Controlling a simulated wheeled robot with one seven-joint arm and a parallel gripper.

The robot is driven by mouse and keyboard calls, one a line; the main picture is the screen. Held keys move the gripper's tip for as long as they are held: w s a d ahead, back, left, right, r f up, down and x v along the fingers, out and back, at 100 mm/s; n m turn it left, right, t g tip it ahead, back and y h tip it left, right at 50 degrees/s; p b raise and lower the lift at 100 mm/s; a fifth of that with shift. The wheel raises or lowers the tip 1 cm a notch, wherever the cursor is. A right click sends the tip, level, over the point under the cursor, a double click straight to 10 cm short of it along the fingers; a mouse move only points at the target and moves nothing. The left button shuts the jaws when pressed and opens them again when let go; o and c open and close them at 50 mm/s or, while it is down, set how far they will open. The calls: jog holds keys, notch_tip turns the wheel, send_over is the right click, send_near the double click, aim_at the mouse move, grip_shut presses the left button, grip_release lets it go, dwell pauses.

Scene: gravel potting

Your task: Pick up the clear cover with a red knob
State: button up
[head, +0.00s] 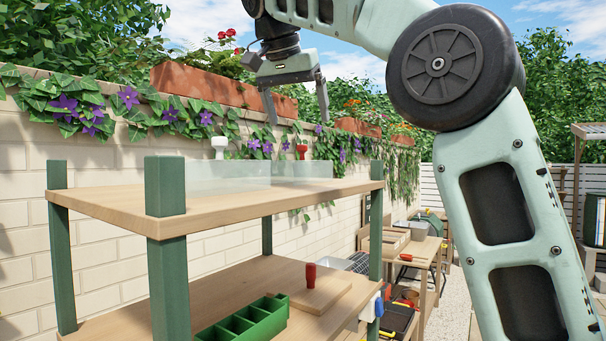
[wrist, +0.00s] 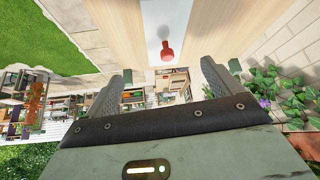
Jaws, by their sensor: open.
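The clear cover with a red knob (head: 302,170) stands on the top board of the shelf, at its right part. Its red knob (head: 302,150) points up. My gripper (head: 296,118) is above the knob, open and empty, with its fingers pointing down. In the wrist view the red knob (wrist: 167,52) shows ahead, between the lines of the two fingers (wrist: 167,75) and apart from both. A pale see-through surface lies around the knob there. A second clear cover, with a white knob (head: 219,146), stands to the left on the same board.
The shelf's top board (head: 150,196) has green corner posts (head: 165,185) that rise above it. The lower board holds a green divided tray (head: 243,322) and a wooden board with a red handle (head: 311,274). A brick wall with flower boxes (head: 205,84) runs behind.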

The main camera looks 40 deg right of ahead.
aim_at(302, 146)
jog(key=x, duration=0.5)
jog(key=shift+f, duration=0.1)
jog(key=shift+w+p+x, duration=0.15)
jog(key=shift+p+x, duration=0.3)
jog(key=shift+x, duration=0.85)
jog(key=shift+w+p+x, duration=0.2)
jog(key=shift+p+x, duration=0.25)
jog(key=shift+x, duration=0.8)
jog(key=shift+a, duration=0.2)
jog(key=c, duration=1.1)
